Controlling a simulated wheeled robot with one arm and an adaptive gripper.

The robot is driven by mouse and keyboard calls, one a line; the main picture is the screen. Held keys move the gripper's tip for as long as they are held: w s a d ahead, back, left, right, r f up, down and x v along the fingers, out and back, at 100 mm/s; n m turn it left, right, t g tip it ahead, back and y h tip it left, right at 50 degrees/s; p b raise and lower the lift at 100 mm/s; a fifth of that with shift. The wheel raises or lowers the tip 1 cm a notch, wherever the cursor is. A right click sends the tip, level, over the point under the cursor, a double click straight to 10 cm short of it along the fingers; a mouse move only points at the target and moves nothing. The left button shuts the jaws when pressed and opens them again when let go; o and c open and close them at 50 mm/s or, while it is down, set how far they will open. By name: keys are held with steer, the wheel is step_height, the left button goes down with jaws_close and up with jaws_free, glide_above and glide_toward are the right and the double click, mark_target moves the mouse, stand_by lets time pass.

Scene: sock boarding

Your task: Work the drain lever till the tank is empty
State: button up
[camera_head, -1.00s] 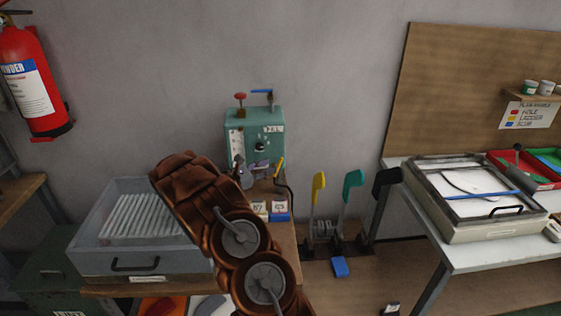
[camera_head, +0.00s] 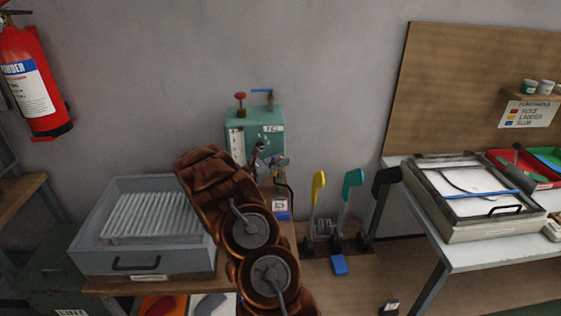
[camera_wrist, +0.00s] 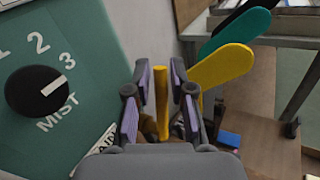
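The tank is a teal box (camera_head: 262,117) against the wall, with a pale gauge strip (camera_head: 237,145) on its left front. In the wrist view its front (camera_wrist: 85,30) fills the left, with a black dial (camera_wrist: 36,91) marked MIST and a partly hidden label (camera_wrist: 97,150) ending in "AIN". A slim yellow lever (camera_wrist: 161,102) stands upright between the fingers of my gripper (camera_wrist: 160,98). The fingers are open, with a gap on each side of it. In the head view my gripper (camera_head: 267,163) is at the tank's lower right front and hides the lever. The gauge level is too small to read.
A red knob (camera_head: 240,97) and a blue-handled valve (camera_head: 262,91) top the tank. Yellow (camera_head: 318,187), green (camera_head: 352,185) and black (camera_head: 385,183) paddle levers stand to its right. A grey ribbed tray (camera_head: 140,262) lies left of my arm. A white table (camera_head: 480,255) is at right.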

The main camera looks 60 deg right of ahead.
jaws_close()
stand_by(0.5)
steer(key=s+d+f+m+t+y+b, duration=0.1)
steer(key=s+d+f+m+t+y, duration=0.1)
steer(key=f+m+t+y, duration=0.3)
steer(key=shift+s+d+f+t+y, duration=0.25)
steer(key=shift+s+t+y, duration=0.6)
steer(key=shift+y, duration=1.55)
steer(key=shift+w+t, duration=0.25)
steer(key=shift+w, duration=0.05)
steer(key=shift+f, duration=0.1)
